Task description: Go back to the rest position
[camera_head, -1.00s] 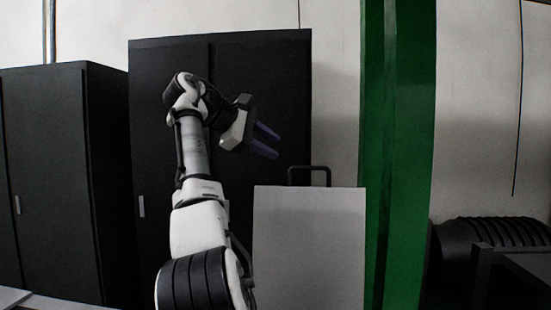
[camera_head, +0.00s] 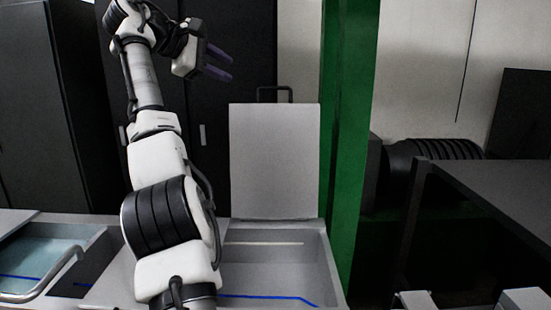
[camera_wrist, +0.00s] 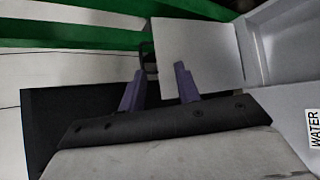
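My gripper (camera_head: 230,68) is raised at the upper left of the head view, in front of the dark cabinets. Its two purple fingers are apart with nothing between them. In the wrist view, my gripper (camera_wrist: 158,75) also shows its fingers spread, with a clear gap.
The grey bin's lid (camera_head: 274,160) stands upright behind it. A green post (camera_head: 347,140) rises just right of the lid. Dark cabinets (camera_head: 230,70) stand behind. A dark table (camera_head: 490,190) is at right. A sink-like basin (camera_head: 40,250) is at lower left.

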